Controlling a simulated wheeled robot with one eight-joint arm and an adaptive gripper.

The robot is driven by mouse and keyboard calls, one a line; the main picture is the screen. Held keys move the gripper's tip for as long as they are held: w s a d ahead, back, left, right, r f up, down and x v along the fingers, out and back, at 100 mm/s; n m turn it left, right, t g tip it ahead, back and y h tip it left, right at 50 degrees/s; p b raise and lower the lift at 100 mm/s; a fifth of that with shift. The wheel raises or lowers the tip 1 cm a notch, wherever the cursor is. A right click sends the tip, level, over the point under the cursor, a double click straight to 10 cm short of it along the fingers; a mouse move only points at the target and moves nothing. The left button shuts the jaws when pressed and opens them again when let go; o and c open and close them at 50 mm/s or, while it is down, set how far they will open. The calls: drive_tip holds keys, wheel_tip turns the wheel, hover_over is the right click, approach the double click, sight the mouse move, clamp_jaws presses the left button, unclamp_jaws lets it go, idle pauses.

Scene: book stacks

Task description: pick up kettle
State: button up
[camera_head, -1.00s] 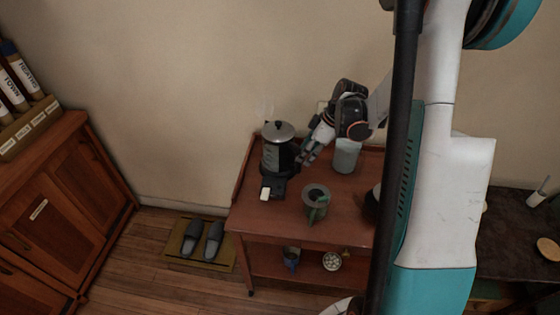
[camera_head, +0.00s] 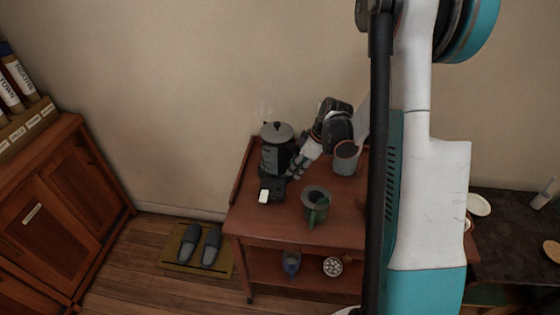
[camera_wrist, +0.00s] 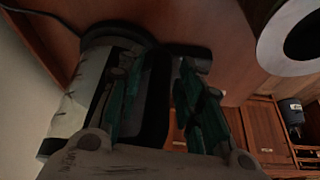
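The kettle (camera_head: 276,157), dark with a domed lid and black knob, stands upright on its base at the left of the wooden cart (camera_head: 262,222). My gripper (camera_head: 296,168) is at the kettle's right side, where the handle is. In the wrist view, the kettle's pale, shiny body (camera_wrist: 80,100) is at the left. My gripper's two teal fingers (camera_wrist: 165,95) are apart, with the black handle (camera_wrist: 157,105) between them. The left finger lies between body and handle. A gap shows between the handle and the right finger. The fingertips are hard to make out.
A small white-topped item (camera_head: 264,196) lies before the kettle. The wall is close behind. A lower shelf (camera_head: 312,274) holds small items.

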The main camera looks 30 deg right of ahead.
clamp_jaws()
drive_tip(key=shift+r, duration=0.2)
